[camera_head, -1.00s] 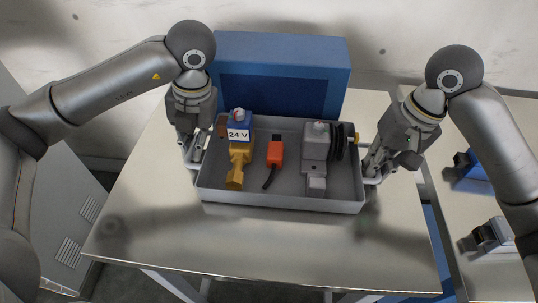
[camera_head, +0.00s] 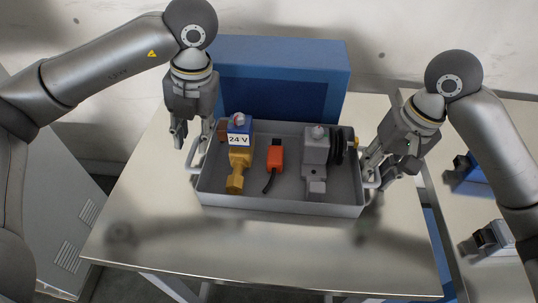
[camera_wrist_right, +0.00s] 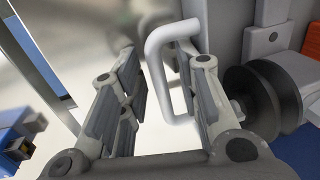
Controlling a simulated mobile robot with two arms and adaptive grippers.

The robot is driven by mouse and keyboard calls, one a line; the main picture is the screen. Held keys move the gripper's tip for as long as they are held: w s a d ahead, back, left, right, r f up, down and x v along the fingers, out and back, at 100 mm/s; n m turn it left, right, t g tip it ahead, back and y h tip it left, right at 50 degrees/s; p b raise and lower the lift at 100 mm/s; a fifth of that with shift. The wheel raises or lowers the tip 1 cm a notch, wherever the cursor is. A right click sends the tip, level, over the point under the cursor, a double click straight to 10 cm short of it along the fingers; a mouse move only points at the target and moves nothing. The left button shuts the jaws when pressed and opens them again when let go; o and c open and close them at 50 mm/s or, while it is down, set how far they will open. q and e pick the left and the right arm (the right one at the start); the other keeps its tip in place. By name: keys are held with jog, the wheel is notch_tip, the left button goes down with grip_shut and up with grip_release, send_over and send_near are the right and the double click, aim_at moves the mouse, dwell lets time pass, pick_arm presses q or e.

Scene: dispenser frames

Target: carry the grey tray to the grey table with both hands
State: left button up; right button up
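The grey tray (camera_head: 280,203) rests on the bare metal grey table (camera_head: 270,245). It holds a yellow tool with a blue "24 V" top (camera_head: 240,150), an orange part (camera_head: 275,160) with a black lead, and a grey part with black discs (camera_head: 318,155). My left gripper (camera_head: 193,143) is open, its fingers apart above the tray's left handle (camera_head: 193,162). My right gripper (camera_head: 376,172) is open at the right handle. In the right wrist view that white handle (camera_wrist_right: 155,65) stands between the spread fingers, near the right-hand one.
A blue box (camera_head: 275,52) stands behind the tray against the wall. A second metal table (camera_head: 480,270) on the right carries small blue and black items (camera_head: 492,235). The table's front half is clear.

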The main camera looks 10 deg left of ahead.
pick_arm(q)
notch_tip(320, 180, up, 8)
jog(key=d, duration=0.1)
jog(key=shift+d+f, duration=0.15)
jog(key=shift+f, duration=0.05)
pick_arm(e)
notch_tip(320, 180, up, 12)
jog(key=d, duration=0.2)
jog(key=shift+d, duration=0.2)
jog(key=shift+w+f, duration=0.1)
jog(key=shift+f, duration=0.05)
dwell(0.4)
